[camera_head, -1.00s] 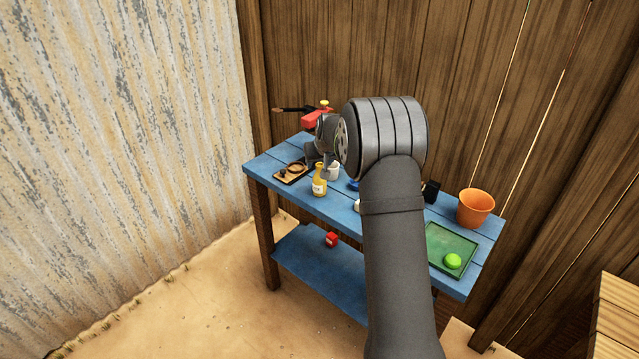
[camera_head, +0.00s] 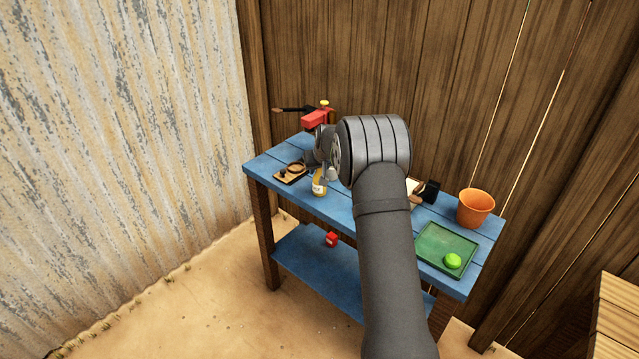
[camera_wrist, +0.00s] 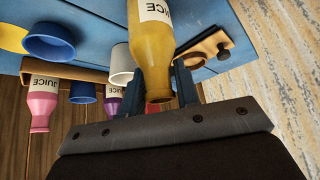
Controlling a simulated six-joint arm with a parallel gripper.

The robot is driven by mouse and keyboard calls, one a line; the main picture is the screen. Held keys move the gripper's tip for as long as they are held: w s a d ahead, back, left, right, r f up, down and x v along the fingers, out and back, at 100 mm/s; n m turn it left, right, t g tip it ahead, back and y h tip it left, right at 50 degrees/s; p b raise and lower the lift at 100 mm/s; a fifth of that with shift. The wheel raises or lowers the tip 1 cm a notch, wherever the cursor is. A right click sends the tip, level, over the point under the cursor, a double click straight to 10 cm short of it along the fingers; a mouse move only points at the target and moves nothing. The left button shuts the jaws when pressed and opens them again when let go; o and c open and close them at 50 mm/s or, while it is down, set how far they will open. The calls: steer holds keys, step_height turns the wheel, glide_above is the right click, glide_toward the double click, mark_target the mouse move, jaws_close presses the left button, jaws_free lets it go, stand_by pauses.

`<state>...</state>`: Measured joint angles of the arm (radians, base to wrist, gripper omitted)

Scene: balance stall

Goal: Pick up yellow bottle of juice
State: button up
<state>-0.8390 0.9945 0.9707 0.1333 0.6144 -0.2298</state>
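The yellow bottle of juice (camera_head: 319,188) stands upright near the front edge of the blue table, left of its middle. In the wrist view the bottle (camera_wrist: 153,45) appears mouth-down, with its label at the top and its neck in line with the gap between my fingers. My gripper (camera_wrist: 160,90) is open, one dark finger at either side of the bottle's neck. I cannot tell whether either finger touches it. In the head view my wrist and arm hide much of my gripper and part of the bottle's top.
A wooden tray (camera_head: 282,180) lies to the left, a red device (camera_head: 314,119) behind. A pink bottle (camera_wrist: 42,100), a white cup (camera_wrist: 122,64) and blue cups stand nearby. A green tray (camera_head: 430,241) and orange pot (camera_head: 475,208) stand at right.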

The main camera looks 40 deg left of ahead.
jaws_close()
steer(key=shift+r, duration=0.1)
